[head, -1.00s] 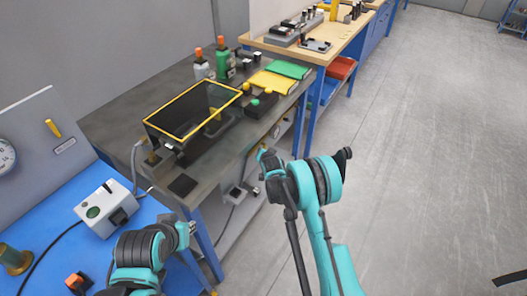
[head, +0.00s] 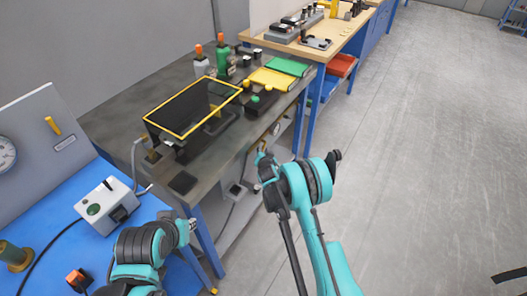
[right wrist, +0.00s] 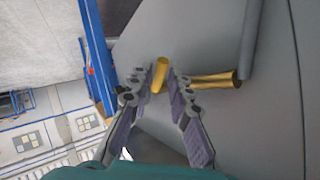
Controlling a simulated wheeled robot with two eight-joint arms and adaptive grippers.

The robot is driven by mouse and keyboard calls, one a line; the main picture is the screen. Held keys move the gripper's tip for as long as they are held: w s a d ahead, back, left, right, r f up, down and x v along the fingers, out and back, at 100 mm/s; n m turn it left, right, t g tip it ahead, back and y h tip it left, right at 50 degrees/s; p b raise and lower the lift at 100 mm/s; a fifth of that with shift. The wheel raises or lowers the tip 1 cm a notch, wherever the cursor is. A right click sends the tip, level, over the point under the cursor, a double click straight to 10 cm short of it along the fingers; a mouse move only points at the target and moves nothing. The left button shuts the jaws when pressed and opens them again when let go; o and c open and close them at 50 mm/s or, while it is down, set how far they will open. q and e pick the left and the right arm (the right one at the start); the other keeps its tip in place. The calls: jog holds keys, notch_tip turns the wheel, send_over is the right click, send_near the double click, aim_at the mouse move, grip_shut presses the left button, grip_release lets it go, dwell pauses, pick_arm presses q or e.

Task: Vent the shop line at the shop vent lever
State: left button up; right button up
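In the right wrist view a short yellow rod (right wrist: 160,75), which looks like a lever handle, stands out from a grey surface. My right gripper (right wrist: 157,82) is open, with the rod between its fingertips; I cannot tell whether either finger touches it. In the head view my right gripper (head: 264,162) is by the front of the dark bench, partly hidden by its own wrist. A yellow lever (head: 53,127) with a label below it is on the grey panel at the left; the label is too small to read. My left gripper (head: 190,226) is over the blue table's right edge, its fingers unclear.
A brass pipe (right wrist: 215,80) lies right of the rod. The dark bench (head: 110,140) bears a yellow-rimmed black bin (head: 180,128), bottles and folders. A white box (head: 106,206) with a green button sits on the blue table (head: 60,215).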

jog(key=v, duration=1.2)
jog(key=shift+f, duration=0.15)
